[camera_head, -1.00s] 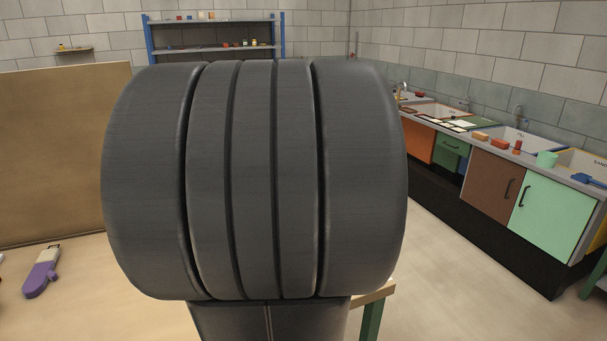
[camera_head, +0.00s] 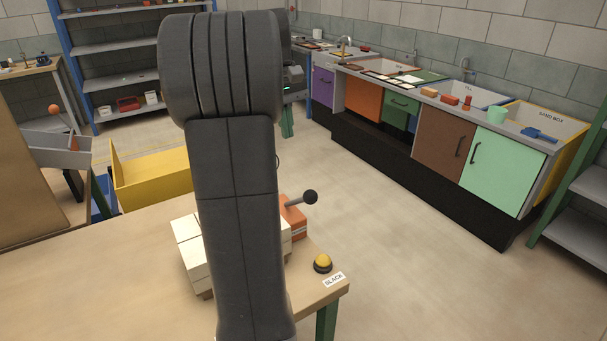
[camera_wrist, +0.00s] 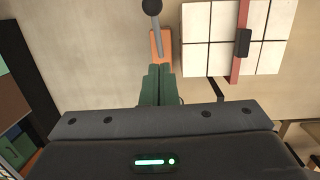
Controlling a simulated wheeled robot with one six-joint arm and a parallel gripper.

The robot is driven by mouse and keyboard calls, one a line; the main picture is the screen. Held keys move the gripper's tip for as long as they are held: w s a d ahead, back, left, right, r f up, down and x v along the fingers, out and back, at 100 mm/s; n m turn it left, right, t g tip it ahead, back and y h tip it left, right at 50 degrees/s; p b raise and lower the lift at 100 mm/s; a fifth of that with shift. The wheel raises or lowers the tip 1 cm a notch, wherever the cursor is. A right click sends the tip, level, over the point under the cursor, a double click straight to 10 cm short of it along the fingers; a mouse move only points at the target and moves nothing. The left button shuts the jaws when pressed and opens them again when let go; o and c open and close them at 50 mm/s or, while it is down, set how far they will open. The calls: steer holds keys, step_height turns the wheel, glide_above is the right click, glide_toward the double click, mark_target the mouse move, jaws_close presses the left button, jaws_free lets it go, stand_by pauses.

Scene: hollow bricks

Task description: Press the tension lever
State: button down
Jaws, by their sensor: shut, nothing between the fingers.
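The tension lever is a grey rod with a black ball knob (camera_head: 311,197), rising from an orange base (camera_head: 292,215) beside a stack of white blocks (camera_head: 187,240) on the wooden table. In the wrist view the lever's rod (camera_wrist: 158,36) and knob (camera_wrist: 152,6) lie at the top, just beyond my fingertips. My gripper (camera_wrist: 158,69) has green fingers that are shut and empty, and their tips appear close to the orange base. I cannot tell whether they touch it. In the wrist view a red strap with a black buckle crosses the white blocks (camera_wrist: 205,50).
A yellow button (camera_head: 322,262) and a label (camera_head: 334,280) are at the table's front right corner. A yellow bin (camera_head: 150,178) stands behind the table. Sinks and coloured cabinets (camera_head: 445,140) line the right wall, with open floor between.

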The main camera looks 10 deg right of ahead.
steer(key=shift+s+d+f, duration=0.45)
steer(key=shift+s+f, duration=0.2)
steer(key=shift+f, duration=1.4)
steer(key=shift+s+d+f, duration=0.45)
steer(key=shift+s+f, duration=0.2)
steer(key=shift+f, duration=1.35)
steer(key=shift+s+d+f, duration=0.45)
steer(key=shift+s+f, duration=0.2)
steer(key=shift+f, duration=1.4)
